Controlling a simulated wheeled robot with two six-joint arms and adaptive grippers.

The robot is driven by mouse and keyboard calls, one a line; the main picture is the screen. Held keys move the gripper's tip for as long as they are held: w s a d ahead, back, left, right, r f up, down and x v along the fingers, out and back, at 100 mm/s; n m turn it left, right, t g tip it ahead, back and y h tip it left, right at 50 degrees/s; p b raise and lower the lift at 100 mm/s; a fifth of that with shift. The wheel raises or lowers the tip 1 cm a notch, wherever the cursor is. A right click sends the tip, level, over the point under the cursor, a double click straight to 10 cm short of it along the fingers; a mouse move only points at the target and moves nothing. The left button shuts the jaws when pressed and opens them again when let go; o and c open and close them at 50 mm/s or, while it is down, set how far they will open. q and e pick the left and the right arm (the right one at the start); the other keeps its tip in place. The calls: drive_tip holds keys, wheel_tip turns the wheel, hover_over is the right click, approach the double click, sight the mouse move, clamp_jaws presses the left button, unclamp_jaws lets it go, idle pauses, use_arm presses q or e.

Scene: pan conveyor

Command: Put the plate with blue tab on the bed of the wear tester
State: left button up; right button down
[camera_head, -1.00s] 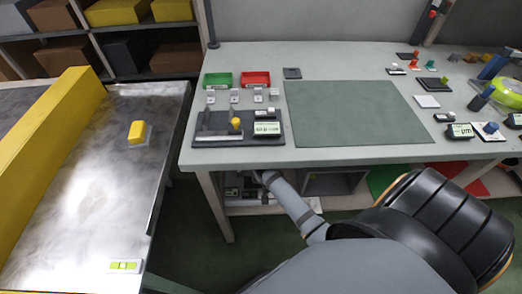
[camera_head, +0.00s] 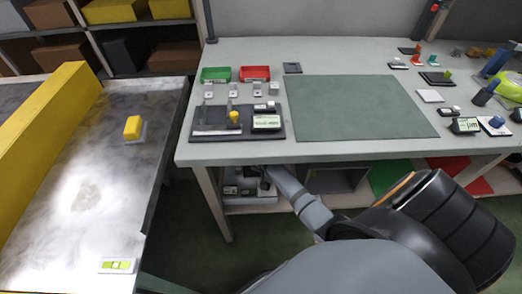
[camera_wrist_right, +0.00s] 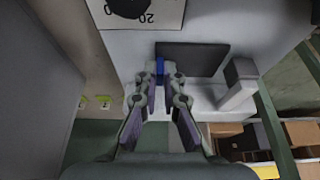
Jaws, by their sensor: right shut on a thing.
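My right gripper (camera_wrist_right: 165,76) is shut on a small blue tab (camera_wrist_right: 160,67) in the right wrist view. A dark flat rectangle (camera_wrist_right: 200,60) lies just beyond the fingertips on a pale surface. I cannot tell whether it is the tab's plate or the bed of the wear tester, nor whether the plate touches the surface. A grey block-like post (camera_wrist_right: 240,80) stands to its right, and a dial face marked 20 (camera_wrist_right: 150,8) is at the top. In the head view, my right arm reaches under the bench front, whose edge hides the held piece. My left gripper is not in view.
The bench (camera_head: 350,152) overhangs my right arm. On it are a dark fixture (camera_head: 215,152) with a yellow knob, a green mat (camera_head: 355,105) and several small items. A metal table (camera_head: 85,205) at left holds yellow-tabbed and green-marked pieces. Open floor lies between table and bench.

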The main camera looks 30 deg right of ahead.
drive_tip(key=shift+f, duration=0.15)
drive_tip(key=c, duration=1.5)
unclamp_jaws()
drive_tip(key=p+v, duration=0.2)
drive_tip(key=v, duration=0.3)
drive_tip(key=shift+r, duration=0.4)
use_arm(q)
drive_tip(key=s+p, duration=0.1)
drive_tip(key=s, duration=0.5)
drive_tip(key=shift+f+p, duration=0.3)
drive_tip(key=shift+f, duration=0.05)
use_arm(e)
drive_tip(key=s+a, duration=0.2)
drive_tip(key=s, duration=0.1)
drive_tip(key=s+a, duration=0.2)
drive_tip(key=s, duration=0.2)
drive_tip(key=s+a, duration=0.2)
drive_tip(key=s, duration=0.1)
drive_tip(key=shift+s+f, duration=0.15)
drive_tip(key=shift+f, duration=0.1)
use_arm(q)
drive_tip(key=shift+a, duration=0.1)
